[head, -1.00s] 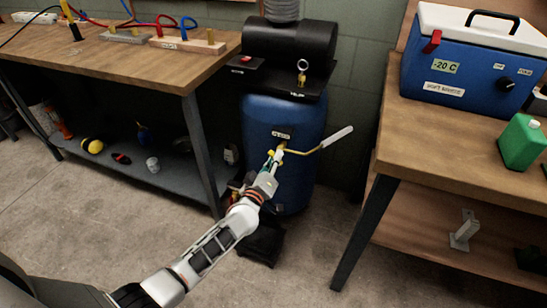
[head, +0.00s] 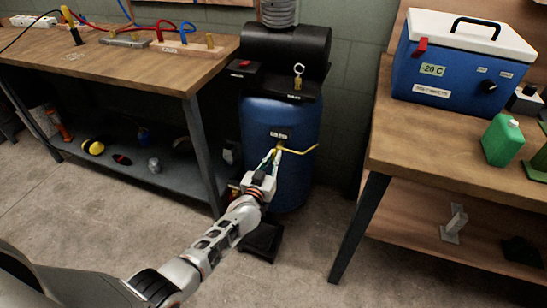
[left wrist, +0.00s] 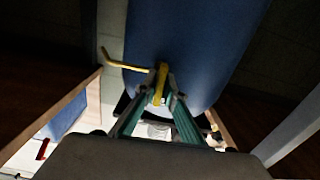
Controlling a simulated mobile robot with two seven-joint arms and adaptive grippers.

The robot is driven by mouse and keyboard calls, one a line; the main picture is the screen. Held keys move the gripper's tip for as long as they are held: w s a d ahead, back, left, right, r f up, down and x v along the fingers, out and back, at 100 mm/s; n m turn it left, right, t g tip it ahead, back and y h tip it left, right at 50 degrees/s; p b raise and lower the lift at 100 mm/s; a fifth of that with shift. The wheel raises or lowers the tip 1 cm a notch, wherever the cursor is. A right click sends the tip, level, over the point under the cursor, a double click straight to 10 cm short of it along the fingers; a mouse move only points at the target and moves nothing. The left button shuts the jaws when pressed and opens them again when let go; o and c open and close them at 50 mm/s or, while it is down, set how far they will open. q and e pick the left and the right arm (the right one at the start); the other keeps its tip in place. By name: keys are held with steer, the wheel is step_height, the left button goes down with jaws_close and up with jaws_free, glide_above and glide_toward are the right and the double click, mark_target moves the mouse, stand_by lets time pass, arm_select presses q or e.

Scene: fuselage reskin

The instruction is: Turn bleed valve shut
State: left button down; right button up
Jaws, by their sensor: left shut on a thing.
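The bleed valve is a small yellow fitting (head: 280,149) on the front of the blue tank (head: 283,117), just below a dark label. A thin yellow rod (head: 305,150) runs from it to the right. In the left wrist view the rod (left wrist: 125,66) points left, and a yellow upright piece (left wrist: 161,80) stands between the green fingers. My left gripper (head: 276,156) reaches the valve from the front and is shut on this yellow piece (left wrist: 160,94). The fingers partly hide the fitting. My right gripper is in neither view.
A workbench (head: 190,75) with hoses on top and items on its shelf stands left. A wooden table (head: 420,150) with a blue cooler (head: 450,70) and green canister (head: 503,142) stands right. A dark block (head: 262,240) lies before the tank; floor between the benches is otherwise clear.

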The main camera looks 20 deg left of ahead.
arm_select(q)
steer(key=shift+m, duration=0.3)
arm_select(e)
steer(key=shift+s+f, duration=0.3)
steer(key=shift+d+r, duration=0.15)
arm_select(q)
steer(key=c, duration=2.2)
jaws_free()
steer(key=shift+s, duration=0.35)
steer(key=s, duration=1.1)
steer(key=shift+s+a, duration=0.2)
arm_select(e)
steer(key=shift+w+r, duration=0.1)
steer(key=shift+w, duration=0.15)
